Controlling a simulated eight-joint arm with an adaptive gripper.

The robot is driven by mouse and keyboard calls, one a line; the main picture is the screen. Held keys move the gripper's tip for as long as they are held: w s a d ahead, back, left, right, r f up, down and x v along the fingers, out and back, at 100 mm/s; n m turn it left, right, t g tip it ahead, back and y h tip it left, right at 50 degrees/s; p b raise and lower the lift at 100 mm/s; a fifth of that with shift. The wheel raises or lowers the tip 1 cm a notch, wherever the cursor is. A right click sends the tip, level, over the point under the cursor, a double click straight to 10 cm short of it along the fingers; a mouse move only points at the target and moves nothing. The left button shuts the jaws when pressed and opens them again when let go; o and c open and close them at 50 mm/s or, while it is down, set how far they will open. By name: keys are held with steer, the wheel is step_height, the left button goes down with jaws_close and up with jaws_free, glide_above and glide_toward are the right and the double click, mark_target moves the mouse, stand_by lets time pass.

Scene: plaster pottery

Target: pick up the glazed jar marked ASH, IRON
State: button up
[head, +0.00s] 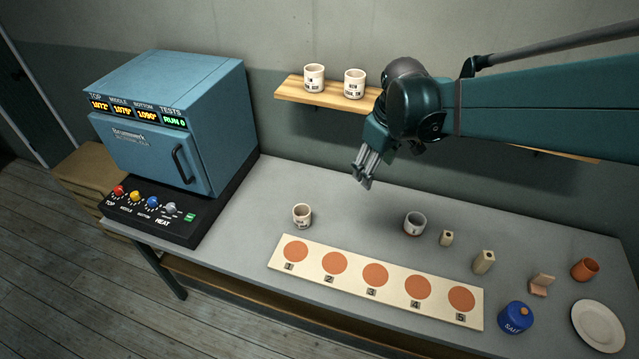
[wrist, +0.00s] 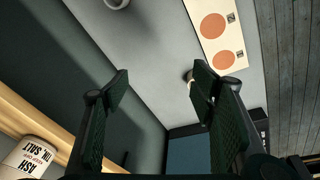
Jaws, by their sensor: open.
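Two pale jars with dark lettering stand on the wooden shelf, a left one (head: 314,79) and a right one (head: 354,83). Two more pale jars stand on the table, one (head: 302,215) behind the left end of the numbered board and one (head: 415,223) farther right. Lettering in the head view is too small to read. In the wrist view a shelf jar (wrist: 27,158) shows upside-down words, ASH and what looks like TIN, SALT. I cannot tell which jar reads ASH, IRON. My gripper (head: 365,181) is open and empty, above the table and in front of the shelf; its fingers (wrist: 160,88) are wide apart.
A blue kiln (head: 168,120) stands at the left. The cream board (head: 393,287) has numbered orange discs. Small blocks (head: 484,262), a blue SALT pot (head: 515,317), a terracotta cup (head: 585,269) and a white plate (head: 598,324) stand at the right.

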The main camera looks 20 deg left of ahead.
steer(key=w+a+f+n+g+b, duration=0.1)
steer(key=w+a+f+n+b, duration=0.2)
steer(key=a+f, duration=0.85)
steer(key=n+g+h+b, duration=0.1)
steer(key=n+b, duration=0.1)
steer(key=n, duration=0.2)
glide_toward(302, 211)
steer(key=shift+s+d+r, duration=0.25)
steer(key=shift+s+d, duration=0.05)
steer(key=shift+s, duration=0.2)
steer(key=shift+s+d+r, duration=0.25)
steer(key=shift+s+d, duration=0.05)
steer(key=shift+s, duration=0.25)
steer(key=shift+f, duration=1.3)
steer(key=shift+s+f, duration=0.1)
steer(key=shift+f, duration=2.5)
steer(key=c, duration=1)
